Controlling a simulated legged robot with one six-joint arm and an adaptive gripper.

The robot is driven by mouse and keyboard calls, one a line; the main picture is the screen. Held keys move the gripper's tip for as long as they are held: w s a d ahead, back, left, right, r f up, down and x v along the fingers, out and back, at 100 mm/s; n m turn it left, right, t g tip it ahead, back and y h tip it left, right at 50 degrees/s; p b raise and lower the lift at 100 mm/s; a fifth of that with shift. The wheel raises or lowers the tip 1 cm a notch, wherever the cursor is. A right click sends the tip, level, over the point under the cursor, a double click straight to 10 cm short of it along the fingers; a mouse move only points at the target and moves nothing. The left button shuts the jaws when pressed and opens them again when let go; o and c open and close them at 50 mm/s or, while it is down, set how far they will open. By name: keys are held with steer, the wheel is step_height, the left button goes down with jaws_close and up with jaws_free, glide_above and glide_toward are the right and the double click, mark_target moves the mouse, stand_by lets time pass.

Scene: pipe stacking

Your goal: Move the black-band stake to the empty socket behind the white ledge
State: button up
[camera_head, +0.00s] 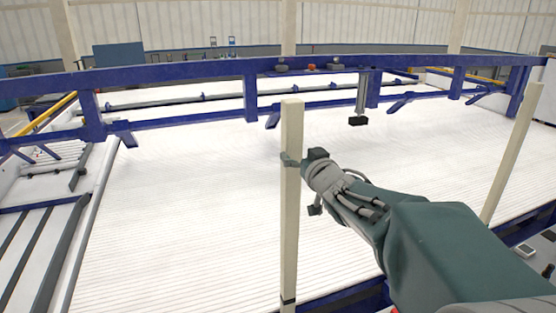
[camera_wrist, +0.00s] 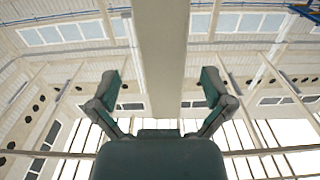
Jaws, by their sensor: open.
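The black-band stake (camera_head: 290,225) is a tall, pale, square post standing upright near the middle of the head view, with a dark band at its bottom. My gripper (camera_head: 296,162) is at its upper half, reaching in from the right. In the wrist view my gripper (camera_wrist: 160,88) is open, with the stake (camera_wrist: 162,50) between its two spread fingers and gaps showing on both sides. A wide white ribbed surface (camera_head: 190,190), possibly the white ledge, spreads behind the stake. I cannot make out the empty socket.
A second pale stake (camera_head: 514,150) leans in the picture at the right. A blue rail frame (camera_head: 190,72) crosses the back, with a dark-ended rod (camera_head: 360,100) hanging from it. Grey rails (camera_head: 45,250) lie at the left. Open space lies left of the near stake.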

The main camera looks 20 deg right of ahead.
mark_target(295, 111)
steer(key=w, duration=0.4)
steer(key=shift+w+a, duration=0.15)
steer(key=shift+a, duration=0.15)
steer(key=shift+w, duration=0.15)
steer(key=shift+d, duration=0.15)
steer(key=shift+c, duration=0.3)
steer(key=c, duration=1.3)
steer(key=shift+r, duration=10.55)
